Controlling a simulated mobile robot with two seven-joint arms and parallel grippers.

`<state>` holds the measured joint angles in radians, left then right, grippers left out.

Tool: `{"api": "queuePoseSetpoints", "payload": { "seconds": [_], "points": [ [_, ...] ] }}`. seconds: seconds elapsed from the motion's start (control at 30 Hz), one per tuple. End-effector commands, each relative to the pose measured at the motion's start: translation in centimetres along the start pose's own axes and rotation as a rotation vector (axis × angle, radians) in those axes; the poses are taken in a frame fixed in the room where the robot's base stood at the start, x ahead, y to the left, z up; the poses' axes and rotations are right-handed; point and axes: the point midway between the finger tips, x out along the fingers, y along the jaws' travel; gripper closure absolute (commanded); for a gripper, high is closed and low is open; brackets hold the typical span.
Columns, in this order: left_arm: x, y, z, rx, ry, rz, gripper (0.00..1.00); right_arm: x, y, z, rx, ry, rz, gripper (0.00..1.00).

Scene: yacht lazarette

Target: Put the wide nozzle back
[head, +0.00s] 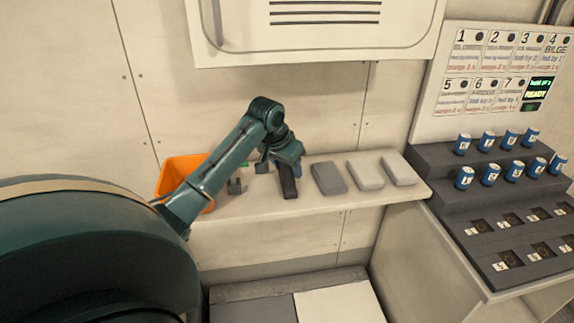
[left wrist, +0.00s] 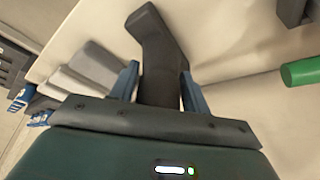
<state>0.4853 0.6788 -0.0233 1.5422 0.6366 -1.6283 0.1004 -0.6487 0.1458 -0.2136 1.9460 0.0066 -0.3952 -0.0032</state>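A dark grey, bent piece, wider at its far end, stands between my left gripper's fingers; I take it for the wide nozzle (head: 288,183), though no label shows. It is large in the left wrist view (left wrist: 160,55). My left gripper (head: 285,164) is above the shelf, pointing down at the piece. In the left wrist view its two blue fingers (left wrist: 160,88) flank the piece closely on both sides. I cannot tell whether they press on it. In the head view the piece's lower end is at the shelf top. My right gripper is not in view.
The pale shelf (head: 310,205) holds several grey blocks (head: 328,178) to the right. An orange bin (head: 184,172) and small grey holders (head: 236,186) are left, with a green piece (left wrist: 303,72). A stepped dark rack (head: 440,160) with blue cans stands at right. A locker hangs above.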

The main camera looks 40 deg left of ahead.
Motion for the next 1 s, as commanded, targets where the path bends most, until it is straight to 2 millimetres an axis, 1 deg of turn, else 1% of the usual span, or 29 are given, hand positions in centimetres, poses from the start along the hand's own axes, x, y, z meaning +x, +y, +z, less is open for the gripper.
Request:
{"api": "queuePoseSetpoints", "payload": {
  "seconds": [0.03, 0.17, 0.47, 0.57, 0.67, 0.77, 0.83, 1.0],
  "points": [
    [0.0, 0.0, 0.0, 0.0, 0.0, 0.0, 0.49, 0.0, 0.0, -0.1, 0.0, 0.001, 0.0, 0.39],
    [0.0, 0.0, 0.0, 0.0, 0.0, 0.0, 0.38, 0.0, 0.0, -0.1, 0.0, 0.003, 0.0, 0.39],
    [-0.3, 0.0, -0.1, 0.0, 0.001, 0.0, 0.38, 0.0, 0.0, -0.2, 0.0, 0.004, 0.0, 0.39],
    [-1.2, 0.0, -0.2, 0.001, 0.004, 0.0, 0.38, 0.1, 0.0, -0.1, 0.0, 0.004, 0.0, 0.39],
    [-3.0, -0.1, -0.2, 0.002, 0.005, -0.002, 0.38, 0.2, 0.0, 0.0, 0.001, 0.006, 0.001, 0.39],
    [-5.4, -0.1, -0.2, 0.002, 0.007, -0.003, 0.38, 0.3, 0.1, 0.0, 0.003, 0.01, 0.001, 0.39],
    [-5.6, -0.1, 1.5, 0.002, -0.002, -0.001, 0.38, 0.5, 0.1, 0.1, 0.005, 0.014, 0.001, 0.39],
    [-7.0, 0.0, 5.0, 0.003, -0.001, -0.002, 0.38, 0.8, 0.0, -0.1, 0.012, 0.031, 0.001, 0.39]
  ]
}}
